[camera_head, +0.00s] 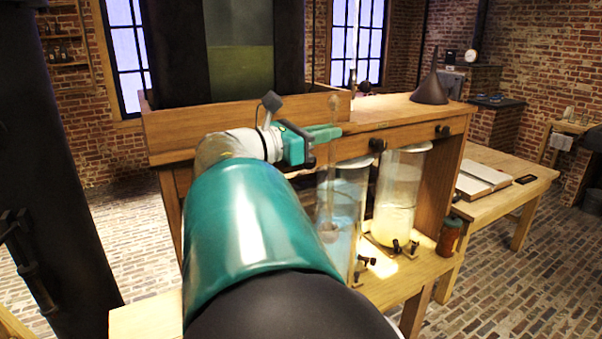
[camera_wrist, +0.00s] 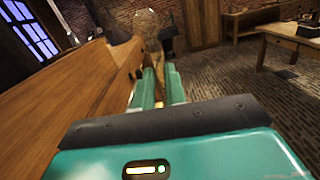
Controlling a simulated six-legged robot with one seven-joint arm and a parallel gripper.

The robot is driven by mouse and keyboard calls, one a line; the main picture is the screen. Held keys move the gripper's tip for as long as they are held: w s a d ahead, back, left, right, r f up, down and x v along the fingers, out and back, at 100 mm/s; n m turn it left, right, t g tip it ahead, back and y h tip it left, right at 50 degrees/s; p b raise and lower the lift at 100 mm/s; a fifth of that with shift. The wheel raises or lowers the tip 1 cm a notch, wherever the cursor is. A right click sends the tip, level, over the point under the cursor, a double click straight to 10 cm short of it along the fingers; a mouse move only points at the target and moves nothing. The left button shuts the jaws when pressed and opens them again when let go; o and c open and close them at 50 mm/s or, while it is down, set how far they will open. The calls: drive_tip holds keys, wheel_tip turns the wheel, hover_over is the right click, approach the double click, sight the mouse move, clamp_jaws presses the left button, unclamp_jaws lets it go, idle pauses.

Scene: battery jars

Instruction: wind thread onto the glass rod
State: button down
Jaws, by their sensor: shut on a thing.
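My gripper (camera_head: 337,131) reaches out in front of the wooden bench and is shut on a thin glass rod. The glass rod (camera_head: 331,185) is hard to make out; it hangs roughly upright below the fingers, in line with the left glass jar, and I cannot tell whether it is inside. In the wrist view my gripper (camera_wrist: 161,80) has its two teal fingers close together, with a clear rounded glass shape (camera_wrist: 147,27) just beyond them. I cannot make out any thread in either view.
The left jar (camera_head: 347,190) holds bluish liquid, the right jar (camera_head: 401,190) pale yellow. Small taps and a reddish-brown jar (camera_head: 449,236) stand on the low shelf. A dark funnel (camera_head: 431,89) stands on the bench top (camera_head: 385,106). A side table with an open book (camera_head: 484,181) is right.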

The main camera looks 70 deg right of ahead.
sight(333, 116)
drive_tip(key=r, duration=0.3)
drive_tip(key=shift+s+a+r, duration=0.1)
drive_tip(key=shift+s+a, duration=0.15)
wheel_tip(333, 116, up, 10)
idle(0.5)
drive_tip(key=shift+s+a, duration=0.1)
drive_tip(key=shift+s, duration=0.05)
